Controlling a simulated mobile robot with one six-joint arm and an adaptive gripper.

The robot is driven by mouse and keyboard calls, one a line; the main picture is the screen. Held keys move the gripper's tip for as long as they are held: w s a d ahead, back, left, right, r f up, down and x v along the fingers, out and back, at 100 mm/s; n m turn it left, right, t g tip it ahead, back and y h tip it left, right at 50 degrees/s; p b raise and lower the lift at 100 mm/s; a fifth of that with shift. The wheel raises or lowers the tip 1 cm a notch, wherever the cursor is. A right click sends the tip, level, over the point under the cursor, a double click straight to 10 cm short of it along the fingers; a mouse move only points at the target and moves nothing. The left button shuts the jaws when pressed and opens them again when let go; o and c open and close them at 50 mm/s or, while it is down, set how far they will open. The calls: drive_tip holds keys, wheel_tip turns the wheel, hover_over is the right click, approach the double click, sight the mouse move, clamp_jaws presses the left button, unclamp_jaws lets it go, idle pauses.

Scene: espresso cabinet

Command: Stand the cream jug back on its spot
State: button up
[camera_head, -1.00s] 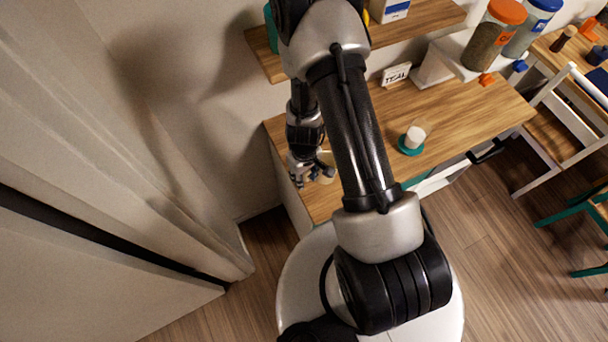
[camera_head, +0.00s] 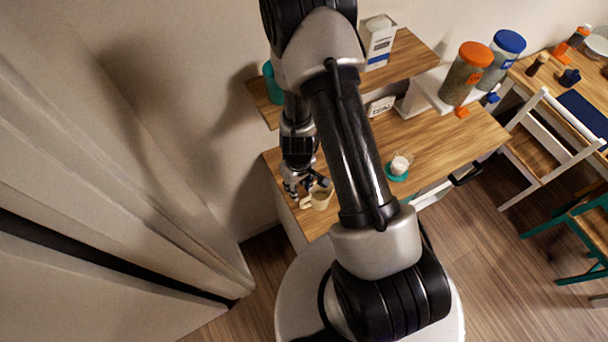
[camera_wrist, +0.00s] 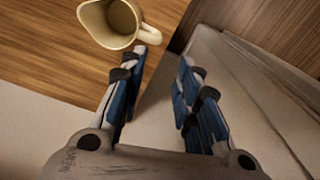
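The cream jug (camera_head: 321,199) is cream-coloured, with a spout and a handle. It stands upright on the wooden counter near its left end, partly hidden by my arm in the head view. In the wrist view the jug (camera_wrist: 113,22) is at the top, seen from above into its mouth, its handle towards my left-hand finger. My gripper (camera_head: 304,189) is beside the jug at its handle side. In the wrist view my gripper (camera_wrist: 162,62) is open, with nothing between its fingers. I cannot tell whether a fingertip touches the handle.
A small lettered sign (camera_head: 381,106) is behind. A shelf (camera_head: 408,58) above holds a carton (camera_head: 379,42) and a teal container (camera_head: 271,82). Counter around the glass is clear.

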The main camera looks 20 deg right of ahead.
drive_tip(key=a+r+m+t, duration=0.1)
drive_tip(key=a+r+t, duration=0.15)
drive_tip(key=r, duration=2.35)
drive_tip(key=s+r+m+t, duration=0.1)
drive_tip(key=s+r+t, duration=0.1)
drive_tip(key=s+r, duration=1.2)
drive_tip(key=shift+s+a+r+m, duration=0.15)
drive_tip(key=shift+a+r+m, duration=0.2)
drive_tip(key=shift+m, duration=0.05)
wheel_tip(320, 180, down, 24)
drive_tip(key=b, duration=2.4)
